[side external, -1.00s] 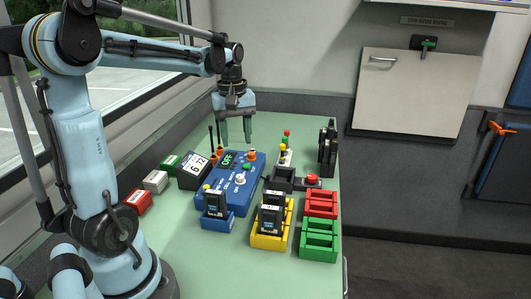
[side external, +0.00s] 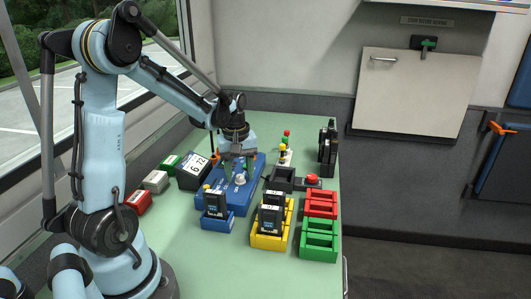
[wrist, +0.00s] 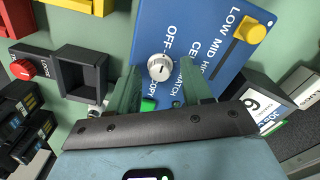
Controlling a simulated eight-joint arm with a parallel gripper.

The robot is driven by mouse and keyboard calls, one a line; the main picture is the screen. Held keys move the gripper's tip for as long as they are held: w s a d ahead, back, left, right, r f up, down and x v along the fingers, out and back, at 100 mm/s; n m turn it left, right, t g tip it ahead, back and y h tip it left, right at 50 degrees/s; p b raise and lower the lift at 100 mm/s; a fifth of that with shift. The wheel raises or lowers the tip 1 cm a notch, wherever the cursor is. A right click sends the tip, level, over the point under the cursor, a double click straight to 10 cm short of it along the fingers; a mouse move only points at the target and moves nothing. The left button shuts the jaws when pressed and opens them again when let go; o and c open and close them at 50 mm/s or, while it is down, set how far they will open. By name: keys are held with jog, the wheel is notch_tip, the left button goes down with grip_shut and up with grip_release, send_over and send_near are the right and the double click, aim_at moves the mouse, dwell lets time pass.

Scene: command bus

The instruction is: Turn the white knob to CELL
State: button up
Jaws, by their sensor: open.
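The white knob (side external: 240,180) sits on the blue panel box (side external: 216,179) on the green table. In the wrist view the knob (wrist: 159,65) is round with a small dark mark; which label it points at is unclear. Labels beside it include OFF and CELL, with others partly covered by a finger. My gripper (side external: 238,170) is low over the panel, pointing down. In the wrist view my gripper (wrist: 161,78) is open and empty, its green fingers to either side of the knob's near side. I cannot tell whether they touch the knob.
A yellow knob (wrist: 251,29) stands on the panel by LOW, MID, HIGH. A green button (wrist: 148,104) lies between my fingers. A dark socket with a red button (side external: 312,178) stands right of the panel. Yellow (side external: 268,241) and green (side external: 318,253) bins stand in front. A black display box (side external: 194,170) is at left.

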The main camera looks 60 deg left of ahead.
grip_shut()
jog(key=shift+m, duration=0.4)
jog(key=m, duration=0.5)
jog(key=shift+m, duration=0.3)
jog(key=m, duration=0.5)
jog(key=shift+m, duration=0.3)
dwell(0.4)
grip_release()
